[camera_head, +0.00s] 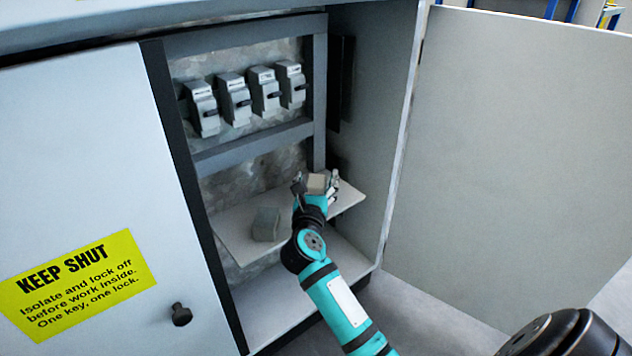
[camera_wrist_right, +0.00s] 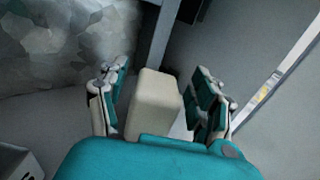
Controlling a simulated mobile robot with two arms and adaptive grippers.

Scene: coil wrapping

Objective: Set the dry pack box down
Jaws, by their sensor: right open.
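A small beige box, which I take as the dry pack box (camera_head: 317,183), is at the right part of the pale shelf (camera_head: 238,233) inside the open cabinet. My right gripper (camera_head: 316,186) reaches in from the front with its fingers on either side of the box. In the right wrist view the box (camera_wrist_right: 155,103) stands between the open fingers (camera_wrist_right: 158,100), with a gap showing on both sides. The box's underside is hidden, so its contact with the shelf cannot be seen directly. My left gripper is not in view.
A grey block (camera_head: 266,224) sits on the shelf left of my right gripper. Several breaker switches (camera_head: 236,98) line the rail above. The open door (camera_head: 515,150) stands at right; the shut door (camera_head: 90,190) with a yellow sign (camera_head: 75,277) is at left.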

